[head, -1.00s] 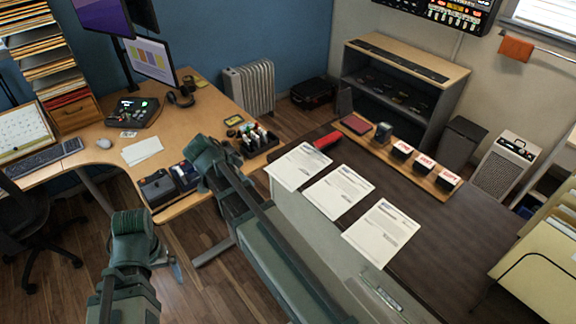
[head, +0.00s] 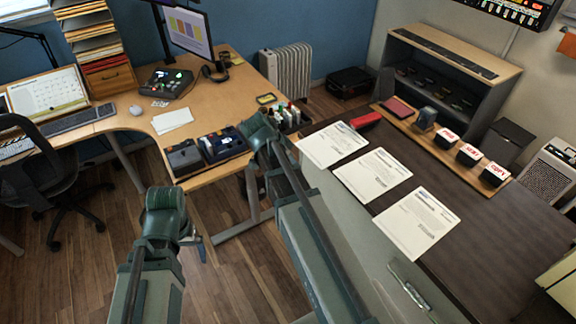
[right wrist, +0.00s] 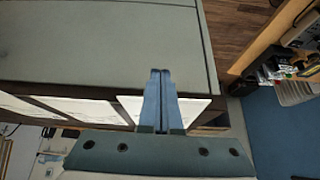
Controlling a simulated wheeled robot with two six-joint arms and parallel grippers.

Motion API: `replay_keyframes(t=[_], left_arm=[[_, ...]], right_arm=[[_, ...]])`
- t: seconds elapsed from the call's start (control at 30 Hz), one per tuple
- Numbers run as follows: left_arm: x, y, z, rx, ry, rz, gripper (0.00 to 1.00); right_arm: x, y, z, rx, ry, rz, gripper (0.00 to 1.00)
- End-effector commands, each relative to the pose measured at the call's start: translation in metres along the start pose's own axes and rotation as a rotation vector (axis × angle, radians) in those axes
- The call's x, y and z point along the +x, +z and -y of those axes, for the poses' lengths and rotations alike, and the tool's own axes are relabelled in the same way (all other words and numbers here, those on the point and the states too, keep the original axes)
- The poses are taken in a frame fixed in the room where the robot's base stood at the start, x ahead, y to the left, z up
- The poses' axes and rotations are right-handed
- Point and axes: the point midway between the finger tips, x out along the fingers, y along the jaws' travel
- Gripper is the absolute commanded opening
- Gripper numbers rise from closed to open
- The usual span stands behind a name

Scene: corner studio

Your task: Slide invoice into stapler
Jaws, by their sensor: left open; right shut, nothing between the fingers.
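Three white printed sheets lie in a row on the dark tabletop: a left sheet (head: 333,145), a middle sheet (head: 373,175) and a right sheet (head: 417,222). Their print is too small to tell which is the invoice. A red object (head: 366,121), apparently the stapler, lies just beyond the left sheet. My left gripper (head: 199,246) is mostly hidden behind its arm, open, over the floor left of the cabinet. My right gripper (right wrist: 160,75) is shut and empty in the right wrist view, with sheets beyond it. In the head view its fingers are hidden by its arm.
A wooden strip (head: 405,117) with a stamp pad and several labelled black blocks runs along the table's far side. The wooden desk (head: 215,95) at left holds black trays (head: 222,146) and a marker holder. A pale cabinet front drops below the dark tabletop (head: 480,235).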

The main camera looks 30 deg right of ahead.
Motion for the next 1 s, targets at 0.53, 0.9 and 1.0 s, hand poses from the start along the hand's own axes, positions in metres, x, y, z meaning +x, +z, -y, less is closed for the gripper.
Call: replay_keyframes(t=[0.53, 0.9, 1.0], left_arm=[[-0.003, 0.000, 0.000, -0.001, 0.000, 0.000, 1.00], [-0.003, 0.000, 0.000, -0.001, 0.000, 0.000, 1.00], [-0.003, 0.000, 0.000, -0.001, 0.000, 0.000, 1.00]], right_arm=[[0.017, -0.034, 0.000, 0.000, 0.001, 0.000, 0.00], [0.025, -0.048, 0.000, 0.002, 0.002, 0.000, 0.00], [0.027, -0.050, 0.000, 0.001, 0.001, 0.000, 0.00]])
